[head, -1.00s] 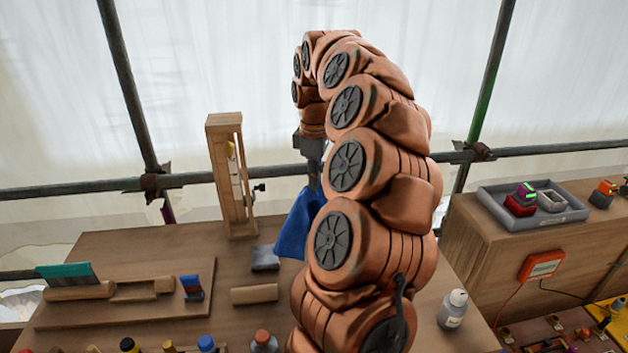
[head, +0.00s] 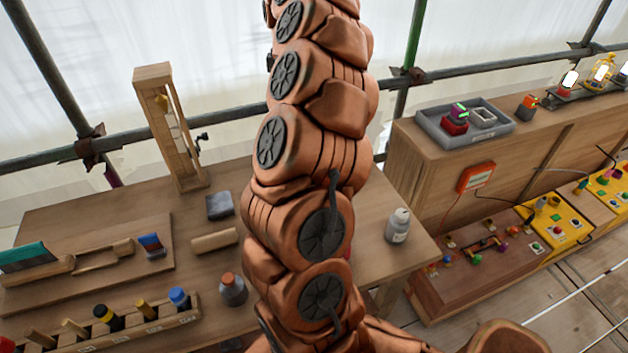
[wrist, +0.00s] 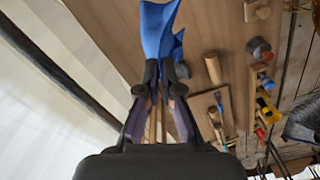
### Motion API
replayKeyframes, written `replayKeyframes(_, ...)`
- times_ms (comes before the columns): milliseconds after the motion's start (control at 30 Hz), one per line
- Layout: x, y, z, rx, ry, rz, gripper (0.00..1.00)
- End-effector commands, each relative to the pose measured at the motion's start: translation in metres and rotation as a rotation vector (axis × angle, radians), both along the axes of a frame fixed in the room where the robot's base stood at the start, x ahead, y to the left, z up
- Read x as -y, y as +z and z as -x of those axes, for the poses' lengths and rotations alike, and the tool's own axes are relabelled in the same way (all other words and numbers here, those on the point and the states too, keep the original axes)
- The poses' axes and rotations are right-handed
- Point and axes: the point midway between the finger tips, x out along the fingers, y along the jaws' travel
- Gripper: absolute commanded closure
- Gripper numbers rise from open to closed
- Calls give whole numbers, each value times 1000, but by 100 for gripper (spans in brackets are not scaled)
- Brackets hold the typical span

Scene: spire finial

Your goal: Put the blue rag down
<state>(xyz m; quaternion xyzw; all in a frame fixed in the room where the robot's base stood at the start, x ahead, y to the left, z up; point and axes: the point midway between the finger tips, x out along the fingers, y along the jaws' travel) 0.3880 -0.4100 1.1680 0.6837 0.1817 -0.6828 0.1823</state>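The blue rag (wrist: 157,35) shows in the wrist view, bunched and hanging beyond my fingertips. My gripper (wrist: 161,76) is shut on it, with the two dark fingers meeting at the cloth. The wooden bench (wrist: 120,15) shows behind the rag in that view; I cannot tell how far the rag is from it. In the head view the bench top (head: 200,268) fills the lower left. My orange arm crosses the middle there, and my gripper and the rag are not seen.
On the bench stand a wooden frame (head: 165,130), a grey block (head: 219,206), a wooden cylinder (head: 214,241), an orange-capped bottle (head: 233,291), a white bottle (head: 398,227) and a tool rack (head: 130,333). A grey tray (head: 432,127) sits on the cabinet at right. Small bare patches lie between.

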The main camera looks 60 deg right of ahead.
Motion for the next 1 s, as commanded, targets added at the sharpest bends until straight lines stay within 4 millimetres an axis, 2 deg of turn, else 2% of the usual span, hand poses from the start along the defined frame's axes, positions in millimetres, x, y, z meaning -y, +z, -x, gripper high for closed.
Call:
replayKeyframes(33, 12, 1, 6, -2, -5, -1, 100)
replayKeyframes(200, 41, -16, 21, -4, -3, -2, 100)
replayKeyframes(400, 61, -28, 31, -2, 0, -2, 100)
replayKeyframes(1000, 66, -32, 34, -2, 1, -1, 100)
